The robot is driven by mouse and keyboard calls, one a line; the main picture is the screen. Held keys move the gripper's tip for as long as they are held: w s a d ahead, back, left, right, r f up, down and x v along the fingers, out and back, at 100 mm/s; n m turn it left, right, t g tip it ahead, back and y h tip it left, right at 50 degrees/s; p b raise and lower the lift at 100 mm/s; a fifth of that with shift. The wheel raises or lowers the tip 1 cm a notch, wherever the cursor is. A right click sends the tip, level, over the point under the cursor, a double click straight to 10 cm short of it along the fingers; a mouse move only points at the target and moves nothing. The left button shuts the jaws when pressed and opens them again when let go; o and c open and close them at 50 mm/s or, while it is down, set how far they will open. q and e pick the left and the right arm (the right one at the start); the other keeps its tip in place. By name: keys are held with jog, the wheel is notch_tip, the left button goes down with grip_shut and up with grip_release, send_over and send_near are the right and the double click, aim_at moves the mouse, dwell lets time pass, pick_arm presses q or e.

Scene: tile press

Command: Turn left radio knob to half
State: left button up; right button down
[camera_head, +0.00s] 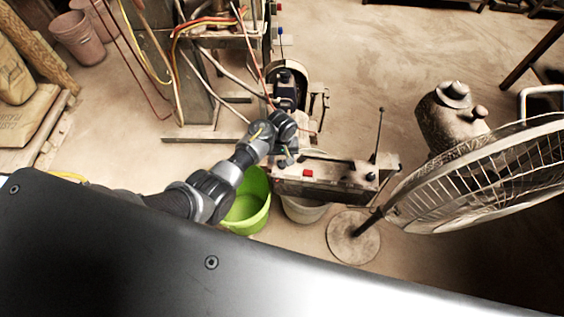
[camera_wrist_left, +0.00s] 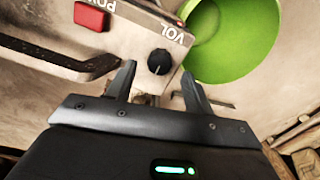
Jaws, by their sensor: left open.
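The radio (camera_head: 338,184) is a pale box with a dark handle; it also shows in the left wrist view (camera_wrist_left: 128,35). Its left knob (camera_wrist_left: 159,61) is round and black beside the "VOL" label. In the head view my gripper hides this knob. My left gripper (camera_head: 288,158) is at the radio's left end. In the left wrist view its open fingers (camera_wrist_left: 157,84) stand on either side of the knob, apart from it, with a gap. The knob's pointer is too small to read. My right gripper is in neither view.
A red power button (camera_wrist_left: 92,14) and the dark handle (camera_wrist_left: 55,58) lie near the left finger in the wrist view. A green bucket (camera_head: 248,202) stands below the radio's left end. A thin antenna (camera_head: 379,135) and a fan (camera_head: 475,175) stand to the right.

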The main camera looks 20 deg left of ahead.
aim_at(282, 165)
pick_arm(q)
jog(key=shift+f+b, duration=0.3)
jog(key=shift+f, duration=1.15)
jog(key=c, duration=1)
